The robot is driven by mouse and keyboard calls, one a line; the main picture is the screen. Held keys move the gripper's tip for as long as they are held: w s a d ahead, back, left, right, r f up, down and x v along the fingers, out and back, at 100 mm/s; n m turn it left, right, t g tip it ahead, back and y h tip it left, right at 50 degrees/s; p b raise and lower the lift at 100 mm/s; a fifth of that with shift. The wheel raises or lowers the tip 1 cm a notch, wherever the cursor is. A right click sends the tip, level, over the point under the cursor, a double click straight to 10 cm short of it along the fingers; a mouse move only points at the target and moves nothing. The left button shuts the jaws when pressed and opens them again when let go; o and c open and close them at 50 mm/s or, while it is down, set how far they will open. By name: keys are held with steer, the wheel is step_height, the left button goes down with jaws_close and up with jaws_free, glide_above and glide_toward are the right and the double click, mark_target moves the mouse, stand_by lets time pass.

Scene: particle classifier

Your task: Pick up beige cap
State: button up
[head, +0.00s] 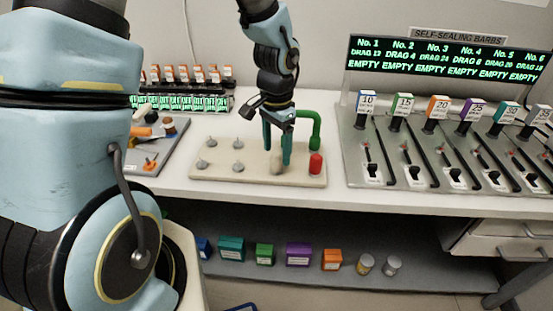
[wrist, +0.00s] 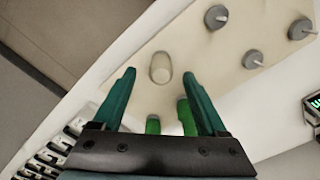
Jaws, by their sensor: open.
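The beige cap (head: 277,168) stands on the cream board (head: 225,176), near its front edge. In the wrist view the cap (wrist: 160,68) is a pale rounded cylinder, lying between and slightly beyond the fingertips. My gripper (head: 276,152) points down over the board with its teal fingers spread. In the wrist view the gripper (wrist: 158,76) is open, with nothing held between its fingers. The cap looks apart from both fingers, though the exact height gap is hard to tell.
A green bent pipe (head: 311,118) and a red cylinder (head: 316,164) stand right of my gripper. Several grey knobs (head: 238,143) sit on the board's left part. A lever panel (head: 420,160) is at right; a tray with small parts (head: 150,158) is at left.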

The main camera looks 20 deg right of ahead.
steer(key=shift+f, duration=1.3)
steer(key=shift+c, duration=0.2)
steer(key=shift+a, duration=0.1)
jaws_close()
